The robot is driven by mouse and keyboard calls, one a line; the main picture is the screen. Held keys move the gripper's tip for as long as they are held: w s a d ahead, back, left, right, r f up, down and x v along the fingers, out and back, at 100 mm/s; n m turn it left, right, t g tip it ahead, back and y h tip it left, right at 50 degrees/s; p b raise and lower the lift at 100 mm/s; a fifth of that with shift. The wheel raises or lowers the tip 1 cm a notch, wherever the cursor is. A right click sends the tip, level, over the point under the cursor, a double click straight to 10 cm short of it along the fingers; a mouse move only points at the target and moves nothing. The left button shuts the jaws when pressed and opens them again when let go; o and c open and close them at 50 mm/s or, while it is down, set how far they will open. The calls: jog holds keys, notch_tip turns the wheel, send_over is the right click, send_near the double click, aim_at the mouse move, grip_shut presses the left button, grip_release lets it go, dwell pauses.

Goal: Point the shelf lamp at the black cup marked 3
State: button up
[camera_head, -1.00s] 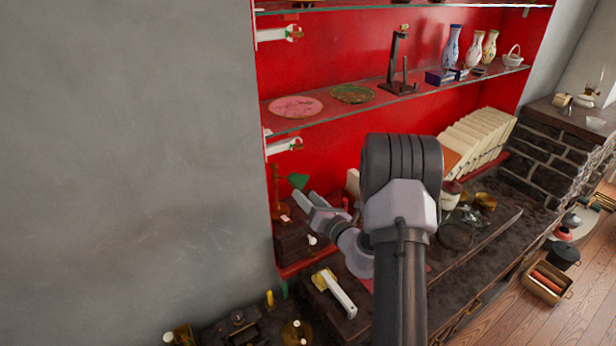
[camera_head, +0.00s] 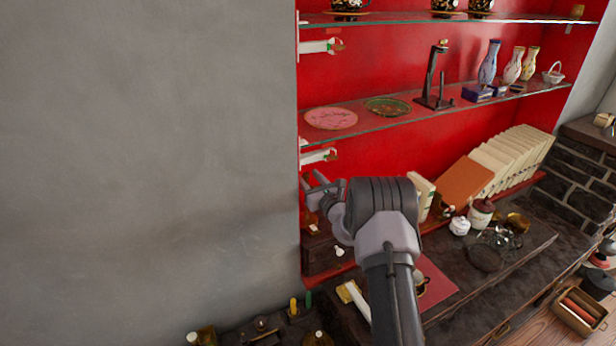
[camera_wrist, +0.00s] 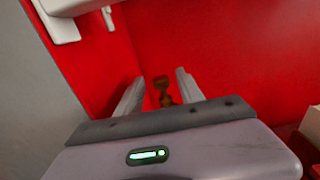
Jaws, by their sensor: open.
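My gripper (camera_head: 316,182) is open at the left end of the red-backed shelves, just below a white bracket. In the wrist view, a small brown-brass piece (camera_wrist: 162,88) shows between my open fingers (camera_wrist: 158,80); I cannot tell its distance. It may be part of the brass lamp, which is mostly hidden behind my gripper in the head view. A black angled stand (camera_head: 432,80), possibly a lamp too, stands on the middle glass shelf. Black patterned cups (camera_head: 349,5) stand on the top shelf, cut by the picture edge; no number is readable.
A pink plate (camera_head: 330,118) and a green plate (camera_head: 388,107) lie left of the black stand. White brackets (camera_head: 320,155) stick out near my gripper. Vases (camera_head: 488,63) stand to the right. An orange board (camera_head: 466,180) and several pale panels lean below. Grey wall lies left.

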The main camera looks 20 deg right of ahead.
jog(key=shift+w, duration=0.5)
grip_shut()
dwell(1.1)
